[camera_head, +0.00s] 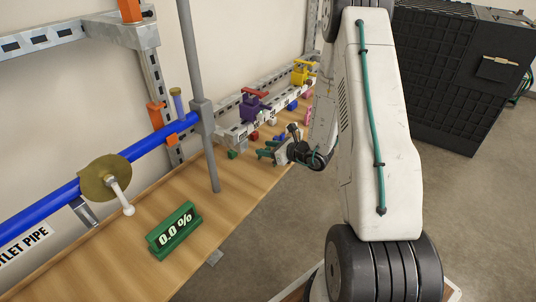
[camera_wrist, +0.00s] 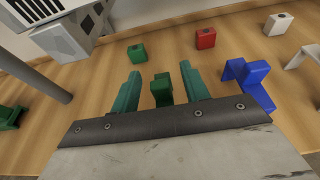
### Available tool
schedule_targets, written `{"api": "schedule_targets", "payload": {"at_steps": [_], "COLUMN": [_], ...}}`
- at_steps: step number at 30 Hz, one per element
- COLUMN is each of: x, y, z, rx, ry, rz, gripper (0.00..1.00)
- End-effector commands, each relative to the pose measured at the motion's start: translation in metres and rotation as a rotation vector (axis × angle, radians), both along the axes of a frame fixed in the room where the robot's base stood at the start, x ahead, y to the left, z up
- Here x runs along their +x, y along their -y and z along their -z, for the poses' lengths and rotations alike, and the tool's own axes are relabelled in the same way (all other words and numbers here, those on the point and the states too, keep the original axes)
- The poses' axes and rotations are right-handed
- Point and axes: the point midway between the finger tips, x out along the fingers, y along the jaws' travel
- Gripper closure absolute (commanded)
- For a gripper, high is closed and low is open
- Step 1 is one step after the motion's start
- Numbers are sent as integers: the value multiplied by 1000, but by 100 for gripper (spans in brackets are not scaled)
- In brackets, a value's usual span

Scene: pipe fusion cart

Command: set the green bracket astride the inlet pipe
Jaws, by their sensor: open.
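My gripper (camera_wrist: 163,88) is open, with a teal finger on each side of the bracket. In the head view my gripper (camera_head: 266,149) is low over the bench, and the bracket cannot be told apart from the fingers. A blue pipe (camera_head: 142,146) crosses the left of the head view, above the bench.
A green block (camera_wrist: 136,53), red block (camera_wrist: 205,39) and white block (camera_wrist: 278,25) stand beyond my gripper. A blue bracket (camera_wrist: 251,82) and white bracket (camera_wrist: 303,55) stand to its right. A grey post (camera_head: 199,100) and a green display (camera_head: 174,230) stand to the left.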

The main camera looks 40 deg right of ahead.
Motion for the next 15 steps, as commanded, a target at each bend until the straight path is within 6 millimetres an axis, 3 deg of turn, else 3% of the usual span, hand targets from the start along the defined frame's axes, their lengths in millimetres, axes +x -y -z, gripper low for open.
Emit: {"api": "schedule_targets", "payload": {"at_steps": [2, 3, 7, 8, 15], "x": [0, 0, 0, -1, -1], "y": [0, 0, 0, 0, 0], "z": [0, 0, 0, 0, 0], "rx": [0, 0, 0, 0, 0], "ry": [0, 0, 0, 0, 0], "rz": [0, 0, 0, 0, 0], "gripper": [55, 60, 96, 100, 100]}}
